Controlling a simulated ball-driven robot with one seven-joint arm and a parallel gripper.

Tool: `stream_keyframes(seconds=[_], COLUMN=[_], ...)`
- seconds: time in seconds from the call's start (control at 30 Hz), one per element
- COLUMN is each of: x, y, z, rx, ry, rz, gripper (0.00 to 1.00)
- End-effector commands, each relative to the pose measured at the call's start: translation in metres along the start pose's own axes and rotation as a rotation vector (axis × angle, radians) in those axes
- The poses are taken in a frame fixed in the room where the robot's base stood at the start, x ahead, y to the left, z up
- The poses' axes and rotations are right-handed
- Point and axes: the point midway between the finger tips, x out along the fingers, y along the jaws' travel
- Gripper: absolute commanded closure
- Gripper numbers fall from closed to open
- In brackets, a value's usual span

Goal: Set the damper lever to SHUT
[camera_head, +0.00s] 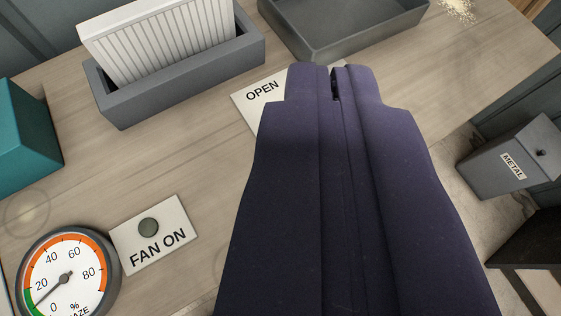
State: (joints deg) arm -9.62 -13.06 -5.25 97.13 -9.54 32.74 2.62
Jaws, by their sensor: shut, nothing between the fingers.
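My gripper (334,72) is dark purple and fills the lower middle and right of the view. Its two fingers are shut together, with only a narrow dark slit near the tips. A white plate (250,104) marked OPEN lies on the bench beyond and left of the fingertips. The gripper covers most of this plate. No SHUT marking shows, and I cannot make out the damper lever; it may be hidden behind the fingers. I cannot tell whether the fingertips touch anything.
A grey holder (180,88) with a white pleated filter (160,38) stands at upper left. A grey tray (345,42) is at the top. A FAN ON plate with button (148,227), a dial gauge (66,278) and a teal box (22,140) are left. A METAL bin (510,158) stands right.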

Motion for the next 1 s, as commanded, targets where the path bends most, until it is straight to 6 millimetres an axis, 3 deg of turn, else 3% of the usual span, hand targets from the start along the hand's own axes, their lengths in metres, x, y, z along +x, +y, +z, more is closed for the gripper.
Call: stream_keyframes(seconds=[0.03,0.07,0.2,0.3,0.6,1.0], x=[0.009,0.017,0.044,0.054,0.057,0.059], y=[-0.009,-0.013,-0.037,-0.053,-0.076,-0.077], z=[-0.008,-0.003,0.026,0.047,0.091,0.098], rx=[-0.043,-0.069,-0.208,-0.309,-0.503,-0.521], ry=[-0.064,-0.099,-0.252,-0.341,-0.48,-0.492], rz=[-0.01,-0.011,-0.023,-0.034,-0.054,-0.055], gripper=[1.0,1.0,1.0,1.0,1.0,1.0])
